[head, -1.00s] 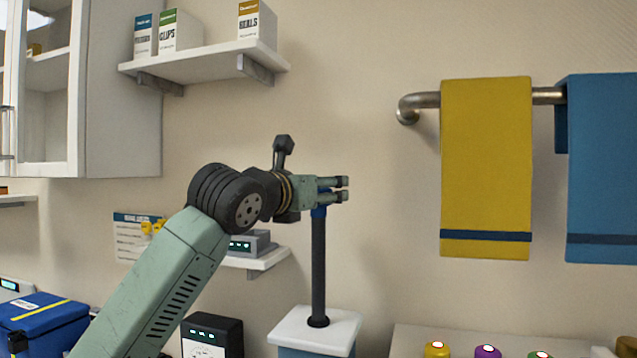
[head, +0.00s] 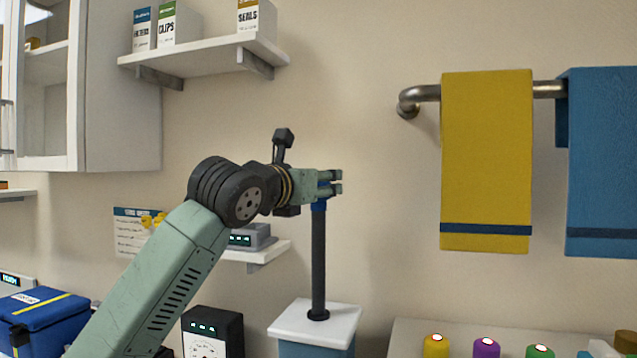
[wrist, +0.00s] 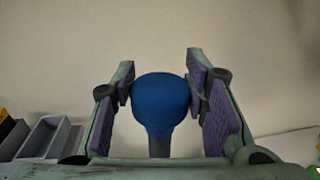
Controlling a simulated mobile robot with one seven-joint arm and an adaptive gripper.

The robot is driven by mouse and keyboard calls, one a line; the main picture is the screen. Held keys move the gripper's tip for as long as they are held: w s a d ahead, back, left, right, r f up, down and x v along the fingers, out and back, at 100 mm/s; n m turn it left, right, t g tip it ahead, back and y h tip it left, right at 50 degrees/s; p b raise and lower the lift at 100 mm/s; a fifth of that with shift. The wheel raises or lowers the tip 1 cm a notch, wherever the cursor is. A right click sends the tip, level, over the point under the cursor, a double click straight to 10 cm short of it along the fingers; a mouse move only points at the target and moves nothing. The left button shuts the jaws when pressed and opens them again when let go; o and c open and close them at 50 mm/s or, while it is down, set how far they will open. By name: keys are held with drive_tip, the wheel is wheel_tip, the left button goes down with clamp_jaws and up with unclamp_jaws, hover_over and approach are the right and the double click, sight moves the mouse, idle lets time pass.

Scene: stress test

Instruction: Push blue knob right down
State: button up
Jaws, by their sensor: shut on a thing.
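The blue knob (wrist: 160,100) tops a dark upright rod (head: 318,262). The rod rises from a white-topped blue box (head: 313,325). My gripper (head: 336,182) is level at the top of the rod, and a small part of the blue knob shows just below its fingers in the head view. In the wrist view the knob sits between the two purple-padded fingers of my gripper (wrist: 165,88). The left pad is against it and the right pad is very close to it. My gripper hides most of the knob in the head view.
A yellow towel (head: 486,160) and a blue towel (head: 605,165) hang from a rail at right. A small shelf with a grey device (head: 250,237) is behind my arm. Several coloured buttons stand on a white surface (head: 400,340) at lower right. The wall between rod and towels is clear.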

sight(318, 313)
clamp_jaws()
wheel_tip(318, 313, down, 20)
drive_tip(key=b, duration=1.9)
drive_tip(key=shift+d+f, duration=0.1)
drive_tip(key=shift+f, duration=0.05)
drive_tip(key=o, duration=0.8)
unclamp_jaws()
drive_tip(key=o, duration=0.4)
drive_tip(key=shift+r, duration=0.2)
drive_tip(key=shift+s, duration=0.1)
